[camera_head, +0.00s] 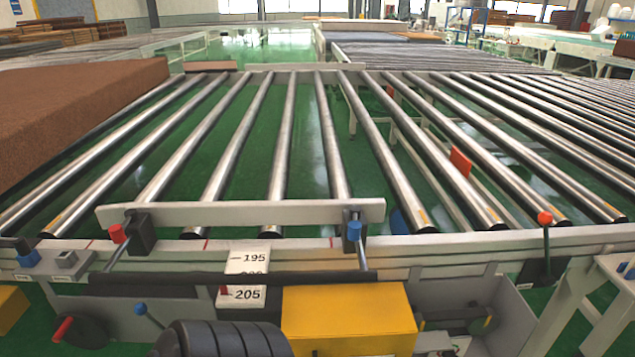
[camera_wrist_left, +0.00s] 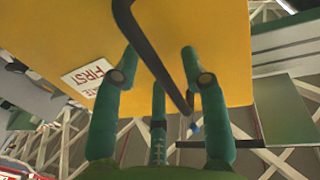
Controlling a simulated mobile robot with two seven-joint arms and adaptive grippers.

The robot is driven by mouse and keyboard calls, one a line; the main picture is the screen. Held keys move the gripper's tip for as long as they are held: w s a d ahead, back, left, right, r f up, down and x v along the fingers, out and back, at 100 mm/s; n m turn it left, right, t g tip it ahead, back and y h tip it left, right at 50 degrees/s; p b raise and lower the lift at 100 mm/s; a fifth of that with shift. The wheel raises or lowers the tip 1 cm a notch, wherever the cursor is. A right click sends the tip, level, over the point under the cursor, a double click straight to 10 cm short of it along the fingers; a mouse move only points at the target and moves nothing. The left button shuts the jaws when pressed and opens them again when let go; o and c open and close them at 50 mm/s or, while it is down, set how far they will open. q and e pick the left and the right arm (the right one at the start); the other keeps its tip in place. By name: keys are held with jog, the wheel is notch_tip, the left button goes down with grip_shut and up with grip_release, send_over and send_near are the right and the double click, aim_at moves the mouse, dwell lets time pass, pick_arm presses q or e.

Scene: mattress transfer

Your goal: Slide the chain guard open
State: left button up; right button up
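The yellow chain guard (camera_head: 350,312) is a box-like cover below the front rail of the roller conveyor in the head view. In the left wrist view a large yellow panel, apparently this guard (camera_wrist_left: 220,30), fills the upper middle. A dark bent bar handle (camera_wrist_left: 150,55) runs diagonally across it. My left gripper (camera_wrist_left: 158,55) has its green fingers spread apart, one on each side of the handle in the picture. I cannot tell whether the fingers touch it. My left gripper's fingers do not show in the head view. My right gripper is not in view.
A white sign (camera_wrist_left: 88,78) ending in "FIRST" is on the panel. A red-knobbed lever (camera_head: 545,220) stands at right. A brown mattress block (camera_head: 80,105) lies at left; the rollers at centre are bare.

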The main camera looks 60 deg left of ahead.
pick_arm(q)
jog(key=v, duration=0.7)
jog(key=shift+s+d, duration=0.15)
jog(key=shift+d, duration=0.05)
dwell(0.4)
jog(key=w+d+f+m+t+h+p, duration=0.1)
jog(key=w+d+f+m+h+p, duration=0.25)
jog(key=d+h, duration=0.3)
jog(key=w+d+f+m+h+p, duration=0.2)
jog(key=d+f+m+h+p, duration=0.3)
jog(key=d+h, duration=0.15)
jog(key=s+f+m+g+h+p, duration=0.1)
jog(key=s+f+m+g+p, duration=0.1)
jog(key=s+g, duration=0.3)
jog(key=s+f+m+g+h+p, duration=0.1)
jog(key=s+f+m+g+p, duration=0.2)
jog(key=s, duration=0.8)
jog(key=shift+s+a+f+g, duration=0.25)
jog(key=shift+s+f+g, duration=0.15)
jog(key=shift+f+g, duration=0.55)
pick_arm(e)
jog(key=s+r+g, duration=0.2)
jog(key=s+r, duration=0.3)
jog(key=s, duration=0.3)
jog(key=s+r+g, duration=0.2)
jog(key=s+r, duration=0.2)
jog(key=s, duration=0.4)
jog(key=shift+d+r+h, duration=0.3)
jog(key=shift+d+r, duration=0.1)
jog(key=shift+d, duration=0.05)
